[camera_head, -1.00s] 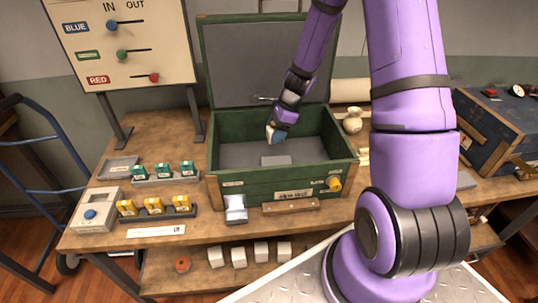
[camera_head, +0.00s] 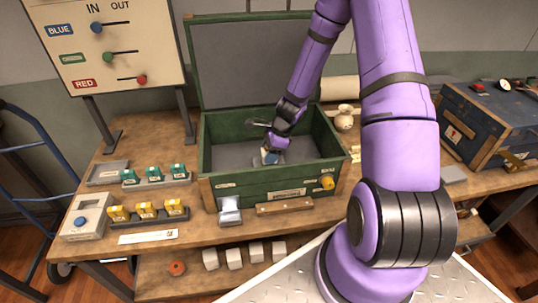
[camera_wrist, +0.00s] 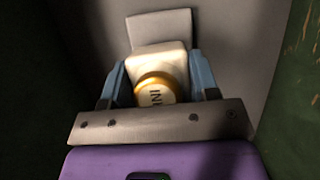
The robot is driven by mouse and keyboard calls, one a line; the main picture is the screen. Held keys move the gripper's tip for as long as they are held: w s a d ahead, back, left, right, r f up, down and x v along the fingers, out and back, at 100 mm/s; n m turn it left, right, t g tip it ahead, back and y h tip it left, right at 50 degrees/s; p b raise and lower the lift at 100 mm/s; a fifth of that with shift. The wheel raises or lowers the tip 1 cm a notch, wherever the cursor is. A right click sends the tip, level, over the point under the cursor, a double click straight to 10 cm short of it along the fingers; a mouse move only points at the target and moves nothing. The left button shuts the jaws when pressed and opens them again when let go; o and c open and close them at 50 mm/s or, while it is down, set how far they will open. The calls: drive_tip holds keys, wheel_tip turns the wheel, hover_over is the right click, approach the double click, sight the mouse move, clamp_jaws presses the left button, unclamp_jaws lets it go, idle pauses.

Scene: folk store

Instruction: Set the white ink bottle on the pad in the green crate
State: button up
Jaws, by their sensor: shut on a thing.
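The green crate (camera_head: 215,185) stands open on the workbench with its lid raised behind it. My gripper (camera_head: 270,158) is inside the crate, low over its grey floor. In the wrist view my gripper (camera_wrist: 160,88) is shut on the white ink bottle (camera_wrist: 160,60), which has a yellow cap marked INK facing the camera. The light grey pad (camera_wrist: 158,26) shows just beyond the bottle in the wrist view. The bottle covers part of the pad, and I cannot tell whether its base touches it.
Teal bottles (camera_head: 153,173) and yellow bottles (camera_head: 147,209) stand in racks left of the crate. A sign board with sliders (camera_head: 110,45) stands behind them. A blue chest (camera_head: 490,125) is at the right. The crate's walls enclose my gripper closely.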

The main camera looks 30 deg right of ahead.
drive_tip(key=shift+f, duration=0.5)
drive_tip(key=shift+f, duration=0.1)
drive_tip(key=o, duration=0.9)
drive_tip(key=v, duration=1.2)
drive_tip(key=s+a+r+n+h, duration=0.1)
drive_tip(key=s+a+r+n, duration=0.2)
drive_tip(key=r, duration=0.4)
drive_tip(key=s+a+r+n+t, duration=0.1)
drive_tip(key=s+a+r+n, duration=0.15)
drive_tip(key=r+n, duration=0.35)
drive_tip(key=s+a+r+n+h, duration=0.1)
drive_tip(key=a+r+n, duration=0.15)
drive_tip(key=r, duration=0.55)
drive_tip(key=s+a+r+n, duration=0.1)
drive_tip(key=s+r+n, duration=0.2)
drive_tip(key=s, duration=0.3)
drive_tip(key=s+a+r+n+t+h, duration=0.1)
drive_tip(key=s+r+n, duration=0.3)
drive_tip(key=s, duration=0.2)
drive_tip(key=s+a+r+n+t+h, duration=0.1)
drive_tip(key=s+r+n, duration=0.3)
drive_tip(key=s, duration=0.2)
drive_tip(key=shift+s+a+r, duration=0.15)
drive_tip(key=shift+a+r, duration=0.05)
drive_tip(key=shift+a, duration=0.2)
